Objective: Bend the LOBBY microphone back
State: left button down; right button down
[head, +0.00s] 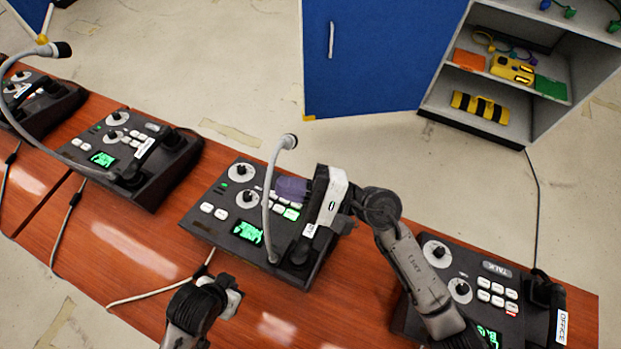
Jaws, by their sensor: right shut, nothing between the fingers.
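The middle paging phone (215,213) has a grey gooseneck microphone (266,195). The neck rises from the front of the unit and curves up and right to its small head (289,141). The unit's name label (309,231) is mostly hidden, so I cannot read it as LOBBY for certain. My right gripper (282,188) is shut and empty, its purple-grey fingers pointing left just right of the neck. Whether they touch it I cannot tell. My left gripper (230,294) is low in front of the unit, and its fingers cannot be made out.
Another phone (95,135) stands left, its microphone (62,50) arching left. A further phone (42,100) is at far left. The OFFICE phone (490,285) is right, partly behind my arm. All stand on a wooden table (125,240). A blue cabinet door (380,60) and shelves (480,120) are behind.

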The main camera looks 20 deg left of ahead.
jog(key=shift+s+a+r+n, duration=0.1)
jog(key=shift+s+r+n, duration=0.15)
jog(key=shift+s, duration=0.3)
dwell(0.4)
jog(key=s+d+r, duration=0.3)
jog(key=d+r, duration=0.8)
jog(key=shift+d, duration=0.15)
dwell(0.6)
